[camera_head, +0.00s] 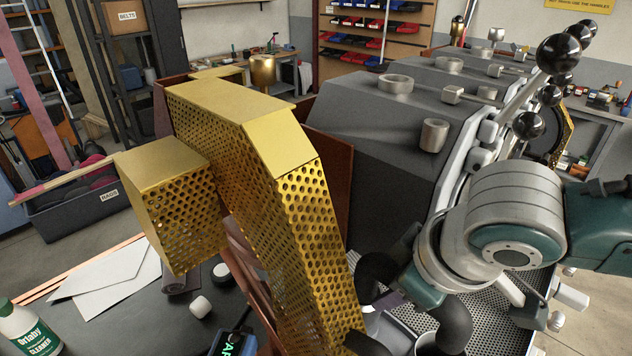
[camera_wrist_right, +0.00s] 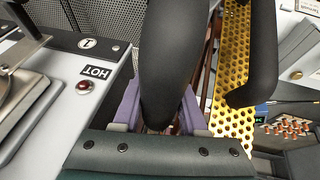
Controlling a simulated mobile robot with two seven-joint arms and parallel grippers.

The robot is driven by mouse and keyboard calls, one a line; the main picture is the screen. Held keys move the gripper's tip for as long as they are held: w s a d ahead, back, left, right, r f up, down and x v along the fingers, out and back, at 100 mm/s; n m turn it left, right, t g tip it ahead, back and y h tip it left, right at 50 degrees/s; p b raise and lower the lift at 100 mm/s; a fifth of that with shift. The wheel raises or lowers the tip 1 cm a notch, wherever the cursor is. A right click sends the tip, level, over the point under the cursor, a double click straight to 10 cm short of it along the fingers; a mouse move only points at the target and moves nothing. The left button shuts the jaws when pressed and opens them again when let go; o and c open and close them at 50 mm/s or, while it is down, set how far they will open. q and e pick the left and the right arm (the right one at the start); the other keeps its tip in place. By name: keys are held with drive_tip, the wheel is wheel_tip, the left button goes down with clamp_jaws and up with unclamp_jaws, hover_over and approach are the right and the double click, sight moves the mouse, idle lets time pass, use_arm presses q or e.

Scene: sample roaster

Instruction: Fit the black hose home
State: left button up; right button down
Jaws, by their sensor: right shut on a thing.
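A black hose (camera_wrist_right: 172,55) runs up the middle of the right wrist view. My right gripper (camera_wrist_right: 160,115) is shut on it, with a purple finger on each side. In the head view my right gripper (camera_head: 388,302) is low at centre right, partly hidden by its own arm. Black curved hose (camera_head: 380,271) shows there beside the perforated brass guard. Another black bend (camera_head: 456,322) shows at the bottom, close to a pale round rim. A second black tube (camera_wrist_right: 252,50) bends at the right of the wrist view. I cannot tell whether any hose end is seated. My left gripper is not in view.
The perforated brass guard (camera_head: 245,150) stands just left of my right gripper. The dark roaster housing (camera_head: 385,130) and black-knobbed levers (camera_head: 529,125) are behind. A cleaner bottle (camera_head: 27,330) stands at lower left.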

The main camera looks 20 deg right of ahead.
drive_tip(key=shift+f+b, duration=0.35)
drive_tip(key=shift+f, duration=0.2)
drive_tip(key=shift+f+b, duration=0.55)
drive_tip(key=shift+f, duration=0.3)
drive_tip(key=shift+c, duration=1.8)
unclamp_jaws()
drive_tip(key=shift+r, duration=0.1)
drive_tip(key=v, duration=0.9)
drive_tip(key=shift+s+r, duration=0.2)
drive_tip(key=shift+r, duration=0.1)
